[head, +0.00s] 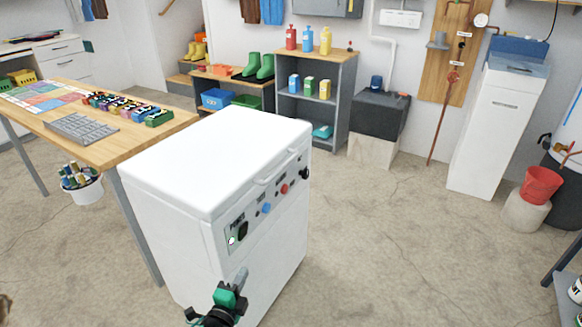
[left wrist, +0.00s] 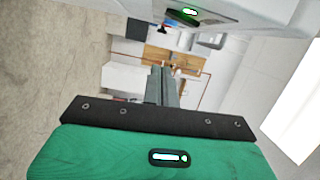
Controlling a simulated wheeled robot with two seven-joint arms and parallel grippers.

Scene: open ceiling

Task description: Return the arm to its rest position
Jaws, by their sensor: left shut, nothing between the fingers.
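My left gripper (head: 241,278) is at the bottom of the head view, in front of the white machine (head: 215,165). Its fingers are together and empty, pointing up towards the machine's control panel (head: 265,212). A gap to the panel's lit green lamp (head: 231,240) shows in the head view. In the left wrist view the closed fingers (left wrist: 164,82) point away from the camera, and the machine's panel with the glowing green lamp (left wrist: 190,12) is at the top. My right gripper is not in view.
A wooden table (head: 160,128) with trays and small items stands left of the machine, with a white bucket (head: 82,188) below. Shelves (head: 318,95) line the back wall. A white cabinet (head: 497,125) and red bucket (head: 540,186) stand right. The floor (head: 400,240) right of the machine is clear.

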